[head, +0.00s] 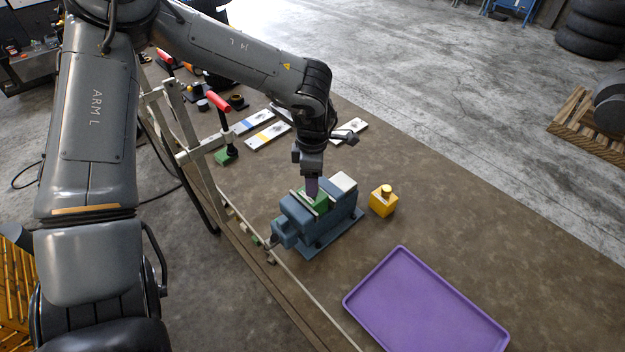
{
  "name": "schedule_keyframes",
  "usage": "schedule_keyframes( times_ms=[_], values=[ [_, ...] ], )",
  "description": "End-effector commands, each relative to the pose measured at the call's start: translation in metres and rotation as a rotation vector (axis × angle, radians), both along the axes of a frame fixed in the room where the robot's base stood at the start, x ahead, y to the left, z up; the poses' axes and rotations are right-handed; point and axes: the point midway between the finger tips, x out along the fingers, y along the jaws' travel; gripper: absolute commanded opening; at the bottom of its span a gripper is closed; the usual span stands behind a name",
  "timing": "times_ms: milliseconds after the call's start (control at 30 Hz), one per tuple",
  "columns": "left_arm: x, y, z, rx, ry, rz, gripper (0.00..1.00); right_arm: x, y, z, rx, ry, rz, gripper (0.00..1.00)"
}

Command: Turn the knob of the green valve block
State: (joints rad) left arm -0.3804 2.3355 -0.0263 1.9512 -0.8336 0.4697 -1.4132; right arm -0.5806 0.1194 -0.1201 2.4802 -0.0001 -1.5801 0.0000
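The green valve block (322,206) sits between the jaws of a blue-grey vise (322,232) on the brown table. My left gripper (312,194) points down right over the block, its fingertips at the block's top. The knob of the green block is hidden behind the gripper. I cannot tell whether the fingers are open or shut, or whether they touch the knob. My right gripper is not in view.
A yellow block with a knob (383,202) stands just right of the vise. An empty purple tray (428,305) lies at the front right. A red-handled clamp (222,112) and several flat plates (268,135) lie behind the vise. The table's right side is clear.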

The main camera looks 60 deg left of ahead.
Motion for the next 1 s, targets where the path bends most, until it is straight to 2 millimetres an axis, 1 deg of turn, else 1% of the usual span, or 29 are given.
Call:
schedule_keyframes(
  times_ms=[33,200,467,500,767,800,867,1000],
  values=[
    [-0.0003,-0.0001,-0.0046,-0.001,0.002,0.0,0.59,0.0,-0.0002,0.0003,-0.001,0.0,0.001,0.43],
    [-0.0002,0.0,-0.0121,0.0,0.0,0.001,0.59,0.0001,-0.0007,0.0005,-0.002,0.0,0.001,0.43],
    [-0.0001,0.0001,-0.0132,0.0,0.0,0.001,0.59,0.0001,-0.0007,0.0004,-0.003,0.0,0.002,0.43],
    [0.0,0.0,-0.0131,0.0,0.0,0.001,0.57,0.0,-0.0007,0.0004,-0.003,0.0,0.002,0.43],
    [-0.0001,-0.0001,-0.0129,0.0,0.0,0.001,0.18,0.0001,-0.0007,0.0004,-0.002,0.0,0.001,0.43],
    [-0.0001,-0.0001,-0.0129,0.0,0.0,0.001,0.12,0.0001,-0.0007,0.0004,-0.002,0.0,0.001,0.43],
    [-0.0001,-0.0001,-0.0129,0.0,0.0,0.0,0.03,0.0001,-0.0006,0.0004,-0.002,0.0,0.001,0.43],
    [-0.0001,-0.0001,-0.013,-0.001,-0.001,0.005,0.02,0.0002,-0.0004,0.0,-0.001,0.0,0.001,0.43]
  ],
)
